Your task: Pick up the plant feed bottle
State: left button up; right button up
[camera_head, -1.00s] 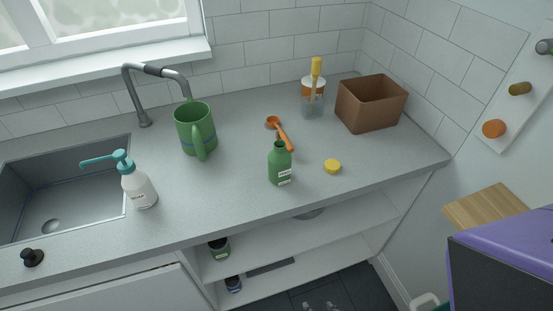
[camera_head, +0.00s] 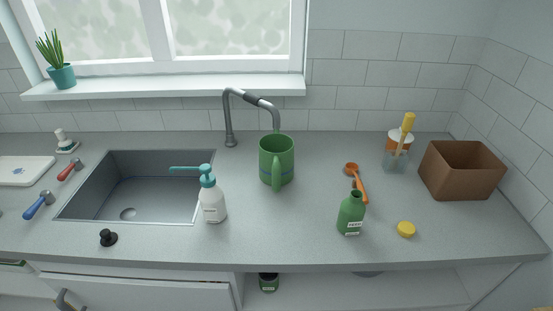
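A small green bottle (camera_head: 351,214) with a white label and an open neck stands upright on the grey counter (camera_head: 290,235), near its front edge, right of centre. The label is too small to read, but it fits a plant feed bottle. A yellow cap (camera_head: 406,229) lies on the counter just right of it. An orange scoop (camera_head: 358,184) lies behind the bottle, its handle end close to the bottle's shoulder. Neither of my grippers is in view.
A green mug-like jug (camera_head: 277,160) and a white pump bottle (camera_head: 212,200) stand to the left, beside the sink (camera_head: 140,190). A brown box (camera_head: 460,170) and a jar with a yellow-handled brush (camera_head: 397,150) stand behind right. Counter in front of the jug is clear.

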aim_at(351, 212)
jog(key=z, duration=0.65)
jog(key=k+z, duration=0.25)
jog(key=z, duration=0.25)
jog(key=k+z, duration=0.2)
jog(key=z, duration=0.3)
jog(key=k+l, duration=0.25)
jog(key=i+j, duration=0.1)
jog(key=i, duration=0.2)
